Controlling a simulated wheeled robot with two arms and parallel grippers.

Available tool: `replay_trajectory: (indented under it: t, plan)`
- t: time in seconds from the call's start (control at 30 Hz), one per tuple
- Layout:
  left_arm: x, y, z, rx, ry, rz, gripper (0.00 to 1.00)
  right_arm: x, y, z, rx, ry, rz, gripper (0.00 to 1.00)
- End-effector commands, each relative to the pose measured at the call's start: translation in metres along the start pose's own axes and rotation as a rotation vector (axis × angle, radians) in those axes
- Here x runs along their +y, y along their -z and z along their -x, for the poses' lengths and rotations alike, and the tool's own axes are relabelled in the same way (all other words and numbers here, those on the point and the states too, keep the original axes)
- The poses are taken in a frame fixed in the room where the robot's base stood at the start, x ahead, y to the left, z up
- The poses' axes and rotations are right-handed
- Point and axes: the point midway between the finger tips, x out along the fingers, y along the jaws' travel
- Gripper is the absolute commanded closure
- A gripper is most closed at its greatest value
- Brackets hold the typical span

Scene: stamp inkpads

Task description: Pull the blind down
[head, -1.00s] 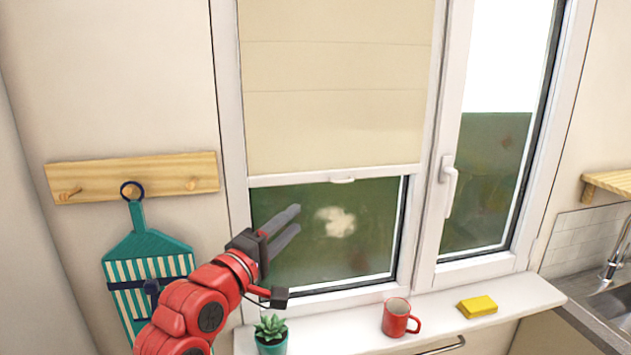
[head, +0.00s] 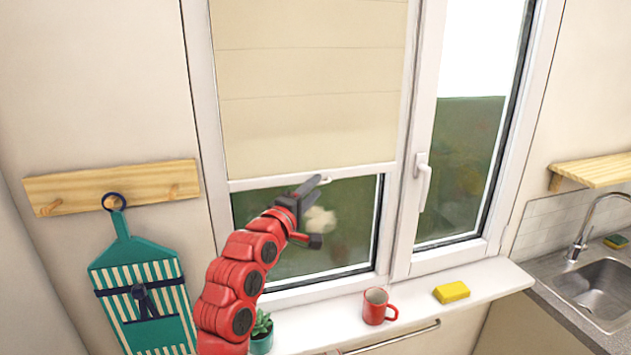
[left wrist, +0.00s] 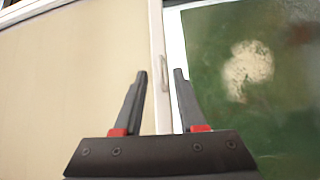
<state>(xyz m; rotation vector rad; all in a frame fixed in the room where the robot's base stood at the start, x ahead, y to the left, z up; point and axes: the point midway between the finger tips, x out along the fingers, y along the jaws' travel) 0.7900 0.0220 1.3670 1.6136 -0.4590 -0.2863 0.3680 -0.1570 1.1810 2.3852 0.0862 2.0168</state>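The cream blind (head: 310,95) covers the upper part of the left window pane; it also shows in the left wrist view (left wrist: 75,85). Its white bottom bar (head: 262,182) has a small pull handle, partly hidden by my fingers in the head view. In the left wrist view the handle (left wrist: 164,72) appears between my two fingertips. My left gripper (head: 316,184) is open, its fingers (left wrist: 160,74) apart and pointing at the bar. I cannot tell whether they touch the handle. My right gripper is not in view.
A red mug (head: 376,306), a yellow sponge (head: 452,292) and a potted plant (head: 262,335) stand on the sill (head: 335,310) below. A teal striped apron (head: 145,290) hangs from a wooden rack (head: 85,190) at left. A window handle (head: 423,180) juts out at right.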

Motion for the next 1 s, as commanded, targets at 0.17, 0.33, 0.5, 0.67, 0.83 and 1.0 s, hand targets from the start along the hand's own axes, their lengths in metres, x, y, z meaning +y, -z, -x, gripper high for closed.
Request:
replay_trajectory:
  t: [0.17, 0.33, 0.5, 0.67, 0.83, 1.0]
  plan:
    - [-0.0018, -0.0002, -0.0117, -0.001, 0.005, 0.002, 0.6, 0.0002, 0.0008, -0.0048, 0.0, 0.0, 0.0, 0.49]
    - [-0.0017, -0.0002, -0.0133, 0.0, 0.003, 0.001, 0.6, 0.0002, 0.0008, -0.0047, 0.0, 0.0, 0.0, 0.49]
    - [-0.0016, 0.0, -0.0131, 0.0, 0.002, 0.001, 0.66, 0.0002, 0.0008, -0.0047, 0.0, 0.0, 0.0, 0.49]
    - [-0.0015, 0.0001, -0.013, 0.0, 0.002, 0.001, 0.94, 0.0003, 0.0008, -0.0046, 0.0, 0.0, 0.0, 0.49]
    - [-0.0015, 0.0001, -0.013, 0.001, 0.003, 0.001, 1.0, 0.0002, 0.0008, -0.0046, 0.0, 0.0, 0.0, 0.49]
    - [-0.0015, 0.0001, -0.013, 0.001, 0.003, 0.001, 1.0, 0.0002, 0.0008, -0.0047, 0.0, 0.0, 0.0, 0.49]
